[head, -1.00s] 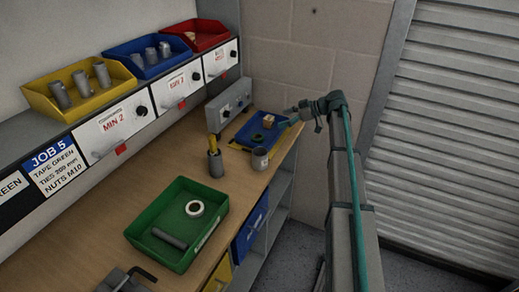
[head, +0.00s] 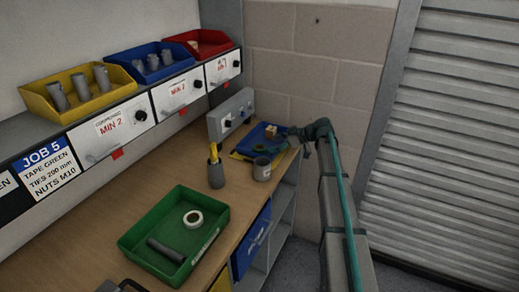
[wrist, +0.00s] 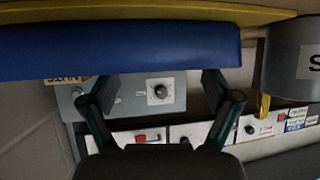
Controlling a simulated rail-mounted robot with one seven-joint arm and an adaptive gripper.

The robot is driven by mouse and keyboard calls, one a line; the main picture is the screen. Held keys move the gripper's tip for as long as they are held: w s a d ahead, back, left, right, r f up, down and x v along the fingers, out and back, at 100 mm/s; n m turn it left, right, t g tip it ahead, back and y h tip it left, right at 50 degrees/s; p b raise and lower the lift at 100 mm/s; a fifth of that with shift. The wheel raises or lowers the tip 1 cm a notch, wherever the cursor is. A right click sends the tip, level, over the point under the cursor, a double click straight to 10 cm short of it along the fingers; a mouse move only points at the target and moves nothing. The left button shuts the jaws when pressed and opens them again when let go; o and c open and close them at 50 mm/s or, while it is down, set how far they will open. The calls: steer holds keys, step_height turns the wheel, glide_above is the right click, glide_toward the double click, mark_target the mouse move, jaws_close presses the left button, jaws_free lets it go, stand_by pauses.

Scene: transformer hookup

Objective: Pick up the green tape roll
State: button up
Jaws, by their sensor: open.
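The green tape roll (head: 258,148) seems to be the small dark green ring in the blue tray (head: 254,132) at the far end of the bench; it is small and hard to make out. My gripper (head: 284,143) is at the right edge of that tray, close to the roll. In the wrist view my gripper (wrist: 160,100) has its two fingers wide apart with nothing between them. The blue tray's side (wrist: 120,48) fills the top of that view, and the roll does not show there.
A grey cup (head: 262,169) stands right in front of the blue tray. A holder (head: 216,175) with yellow-handled items is to its left. A grey switch box (head: 231,114) stands behind. A green tray (head: 140,238) holds a white roll and a grey cylinder. A small box (head: 271,130) sits in the blue tray.

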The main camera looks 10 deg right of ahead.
mark_target(264, 148)
steer(key=p+x, duration=0.1)
steer(key=x, duration=0.4)
steer(key=shift+c, duration=0.2)
steer(key=c, duration=1.2)
steer(key=shift+r, duration=0.2)
